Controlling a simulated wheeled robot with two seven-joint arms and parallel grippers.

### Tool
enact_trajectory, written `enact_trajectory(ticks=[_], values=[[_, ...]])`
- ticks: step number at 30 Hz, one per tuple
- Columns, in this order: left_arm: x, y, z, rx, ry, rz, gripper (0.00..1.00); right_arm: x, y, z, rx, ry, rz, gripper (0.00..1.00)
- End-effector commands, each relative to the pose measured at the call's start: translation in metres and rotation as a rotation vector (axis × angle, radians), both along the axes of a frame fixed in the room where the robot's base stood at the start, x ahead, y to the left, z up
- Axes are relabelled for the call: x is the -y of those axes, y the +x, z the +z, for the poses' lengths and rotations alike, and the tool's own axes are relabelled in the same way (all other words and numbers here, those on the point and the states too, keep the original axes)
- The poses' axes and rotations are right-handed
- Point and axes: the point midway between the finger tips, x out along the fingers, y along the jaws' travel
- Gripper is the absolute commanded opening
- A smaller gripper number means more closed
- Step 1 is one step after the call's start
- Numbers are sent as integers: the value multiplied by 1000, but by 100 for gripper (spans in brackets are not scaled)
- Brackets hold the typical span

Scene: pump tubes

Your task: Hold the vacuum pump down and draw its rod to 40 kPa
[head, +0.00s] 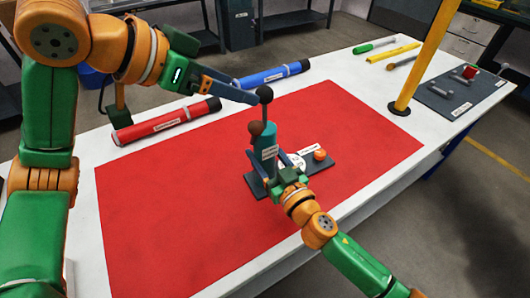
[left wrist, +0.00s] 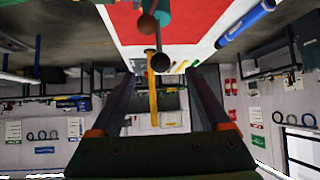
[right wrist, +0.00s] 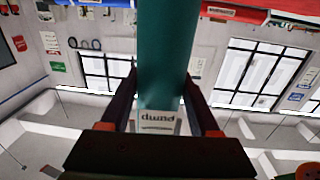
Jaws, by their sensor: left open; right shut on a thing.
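The vacuum pump is a teal upright cylinder (head: 268,138) on a dark base plate (head: 325,168), with a white gauge and an orange knob (head: 319,154). A rod rises from its top to a black ball (head: 265,94); a brown ball (head: 256,127) sits at its side. My left gripper (head: 254,98) is open beside the black ball. In the left wrist view the black ball (left wrist: 160,62) shows between the spread fingertips, apart from both fingers. My right gripper (head: 268,182) is shut on the cylinder's lower part, which fills the right wrist view's middle (right wrist: 168,50).
A red tube (head: 165,123) and a blue tube (head: 272,75) lie along the table's far left edge. A yellow post (head: 425,55) stands at right, near a dark tool board (head: 460,92). The red mat (head: 170,220) is clear around the pump.

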Motion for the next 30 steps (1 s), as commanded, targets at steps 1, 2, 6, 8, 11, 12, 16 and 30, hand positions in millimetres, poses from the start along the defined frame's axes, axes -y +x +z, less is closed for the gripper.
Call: enact_trajectory(ticks=[1,2,6,8,11,12,16,30], values=[[-4,-3,6,4,1,3,80,0,0,-1,-1,-2,-1,0],[-5,-4,8,1,1,2,80,0,0,-1,-1,-2,-1,0],[1,0,1,-3,-1,-2,80,0,0,-1,0,-1,-1,0],[7,6,-6,-4,0,-3,80,0,0,-1,0,-1,-1,0],[19,17,-18,-5,-1,-3,80,0,0,0,0,-1,-1,0],[23,22,-24,-5,-1,-2,80,0,0,0,0,-1,-1,0],[37,35,-39,-6,-1,-1,80,0,0,0,1,-1,-1,0],[51,51,-55,-1,-1,0,80,0,0,0,1,-1,-2,0]])
